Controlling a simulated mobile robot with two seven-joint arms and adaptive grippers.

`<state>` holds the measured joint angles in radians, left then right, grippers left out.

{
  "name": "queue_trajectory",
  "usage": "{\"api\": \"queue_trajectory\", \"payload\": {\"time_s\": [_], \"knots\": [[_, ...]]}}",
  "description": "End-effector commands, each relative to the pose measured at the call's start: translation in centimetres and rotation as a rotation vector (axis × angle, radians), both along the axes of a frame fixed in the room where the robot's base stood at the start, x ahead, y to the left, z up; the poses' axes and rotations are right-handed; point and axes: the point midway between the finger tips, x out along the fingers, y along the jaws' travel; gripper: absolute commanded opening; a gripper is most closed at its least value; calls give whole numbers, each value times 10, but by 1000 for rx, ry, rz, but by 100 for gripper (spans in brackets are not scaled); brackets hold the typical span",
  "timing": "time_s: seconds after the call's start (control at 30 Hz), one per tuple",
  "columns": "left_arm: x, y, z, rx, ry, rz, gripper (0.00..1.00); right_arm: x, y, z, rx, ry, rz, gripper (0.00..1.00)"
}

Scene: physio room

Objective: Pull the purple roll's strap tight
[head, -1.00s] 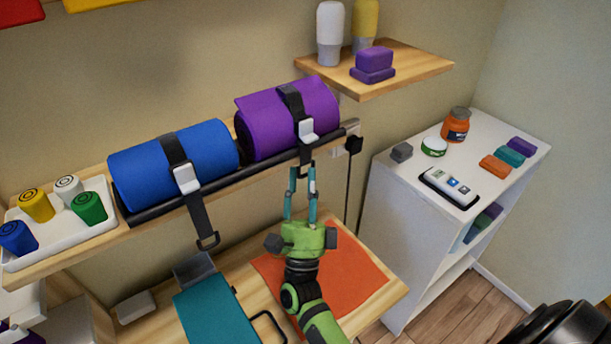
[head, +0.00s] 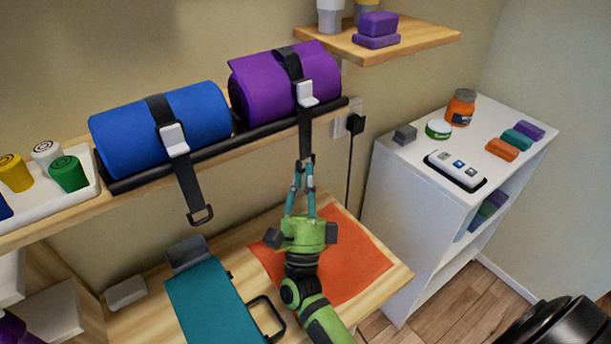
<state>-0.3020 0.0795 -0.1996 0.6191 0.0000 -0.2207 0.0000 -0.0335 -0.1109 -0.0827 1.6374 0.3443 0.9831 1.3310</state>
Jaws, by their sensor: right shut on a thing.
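The purple roll (head: 262,88) lies on the wall shelf, to the right of the blue roll. Its black strap (head: 306,130) runs over the roll, through a white buckle (head: 306,94), and its tail hangs straight down past the shelf edge. My right gripper (head: 304,165) is below the shelf, shut on the lower end of that strap tail. The fingertips hide the very end of the strap. My left gripper is not in view.
The blue roll (head: 165,125) has its own strap with a hanging loop (head: 201,214). Below are a wooden table with an orange cloth (head: 350,255) and a teal board (head: 212,303). A white cabinet (head: 405,220) stands at the right. A plug and cable (head: 352,125) are on the wall.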

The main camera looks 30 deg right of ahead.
Motion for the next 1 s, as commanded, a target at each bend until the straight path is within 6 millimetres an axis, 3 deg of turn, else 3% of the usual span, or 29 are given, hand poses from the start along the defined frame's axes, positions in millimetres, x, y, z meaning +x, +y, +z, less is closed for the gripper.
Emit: {"api": "queue_trajectory", "payload": {"time_s": [0.07,0.4,0.47,0.5,0.83,1.0], "knots": [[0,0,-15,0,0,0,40,0,1,-14,-2,1,2,0],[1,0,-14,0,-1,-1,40,0,1,-15,-2,8,1,0],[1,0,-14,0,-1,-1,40,0,1,-16,-1,9,1,28],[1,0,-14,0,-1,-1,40,0,1,-16,-1,9,1,31],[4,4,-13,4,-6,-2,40,0,1,-14,-1,4,1,31],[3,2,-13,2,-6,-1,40,-9,7,-28,-2,8,2,31]]}}
